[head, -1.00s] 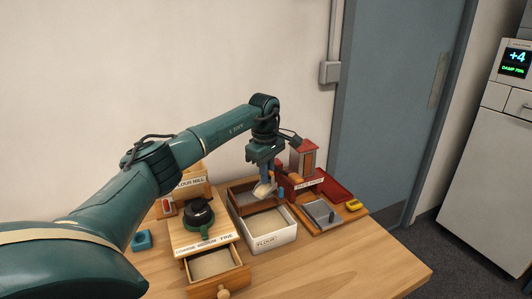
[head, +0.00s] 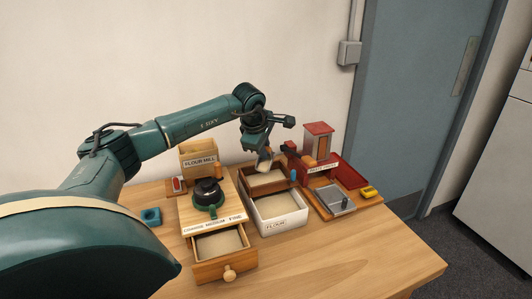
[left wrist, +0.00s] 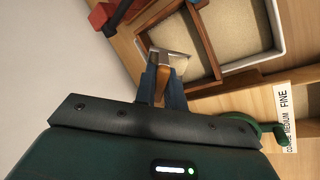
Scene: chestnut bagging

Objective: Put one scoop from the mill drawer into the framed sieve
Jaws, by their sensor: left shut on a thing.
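My left gripper (head: 264,150) is shut on the handle of a small scoop (head: 265,163). In the left wrist view the scoop (left wrist: 172,62) is a metal head with an orange-brown handle between the blue fingers (left wrist: 162,85). The scoop is tilted over the back of the wooden framed sieve (head: 250,190); whether it holds anything I cannot tell. The sieve's frame (left wrist: 203,35) also shows beside it in the left wrist view. The mill drawer (head: 226,270) is pulled out with pale meal inside, under the flour mill (head: 207,198). My right gripper is out of view.
A white flour bin (head: 285,222) stands in front of the sieve. To the right are a red-topped device (head: 318,143), a red tray (head: 348,172), a board with a grey plate (head: 325,198) and a yellow piece (head: 369,191). The table's front right is clear.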

